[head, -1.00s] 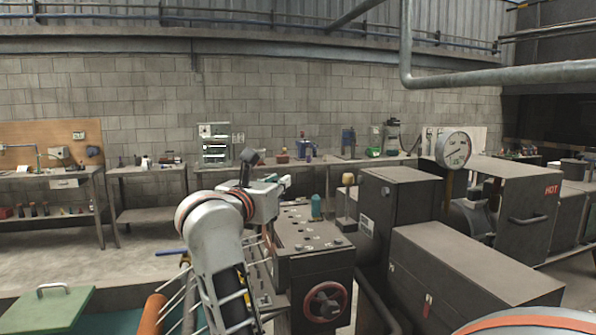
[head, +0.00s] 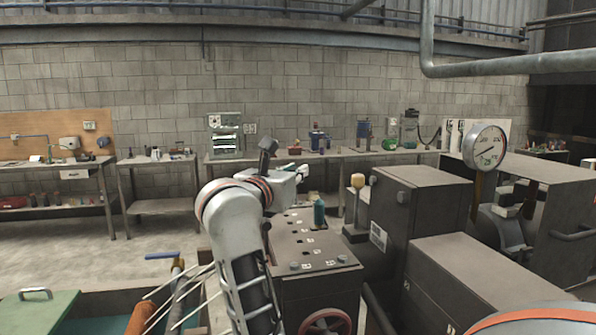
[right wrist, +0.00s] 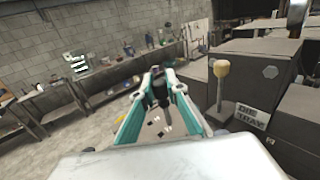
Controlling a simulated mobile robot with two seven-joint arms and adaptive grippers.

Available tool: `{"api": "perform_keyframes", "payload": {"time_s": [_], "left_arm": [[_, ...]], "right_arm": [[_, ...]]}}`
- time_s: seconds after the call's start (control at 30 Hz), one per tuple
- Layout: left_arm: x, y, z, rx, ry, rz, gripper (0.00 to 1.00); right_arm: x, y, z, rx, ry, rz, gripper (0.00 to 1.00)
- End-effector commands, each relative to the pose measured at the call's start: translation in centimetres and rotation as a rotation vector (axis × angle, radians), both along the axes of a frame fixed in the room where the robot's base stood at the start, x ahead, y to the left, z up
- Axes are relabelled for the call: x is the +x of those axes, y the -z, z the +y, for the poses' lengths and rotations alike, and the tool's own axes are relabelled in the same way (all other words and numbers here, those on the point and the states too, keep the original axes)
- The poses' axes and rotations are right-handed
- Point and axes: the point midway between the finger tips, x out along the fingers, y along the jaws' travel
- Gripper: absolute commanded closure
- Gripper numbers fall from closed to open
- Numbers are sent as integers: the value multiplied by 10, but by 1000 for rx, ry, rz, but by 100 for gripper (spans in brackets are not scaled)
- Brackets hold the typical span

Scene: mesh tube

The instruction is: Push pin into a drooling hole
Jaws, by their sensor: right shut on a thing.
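My right arm reaches up from the lower middle of the head view. Its gripper (head: 292,171) shows only in part, behind its white wrist, above the far end of a dark machine top (head: 330,258) with several small holes. In the right wrist view, the teal fingers (right wrist: 158,78) close at their tips on a small dark object (right wrist: 160,92), perhaps the pin. I cannot tell which hole is drooling. My left gripper is not in view.
A yellow-topped post (head: 357,183) and dark cabinets (head: 420,205) stand on the right, with a round gauge (head: 485,147). A red handwheel (head: 325,322) is on the machine front. White rods (head: 180,295) and a green lid (head: 40,310) are at lower left. Benches line the back wall.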

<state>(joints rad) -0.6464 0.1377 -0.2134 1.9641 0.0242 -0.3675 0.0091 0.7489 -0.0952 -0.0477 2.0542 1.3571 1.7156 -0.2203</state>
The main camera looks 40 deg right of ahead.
Motion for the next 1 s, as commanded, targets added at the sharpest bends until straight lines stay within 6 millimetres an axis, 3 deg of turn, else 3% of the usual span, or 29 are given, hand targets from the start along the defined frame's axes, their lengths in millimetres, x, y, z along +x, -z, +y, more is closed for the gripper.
{"api": "perform_keyframes", "payload": {"time_s": [0.27,0.73,1.0], "left_arm": [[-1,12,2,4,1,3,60],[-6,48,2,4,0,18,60],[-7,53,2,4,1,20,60]], "right_arm": [[0,13,0,-1,0,0,100],[0,55,0,0,0,2,100],[0,62,0,0,0,0,100]]}}
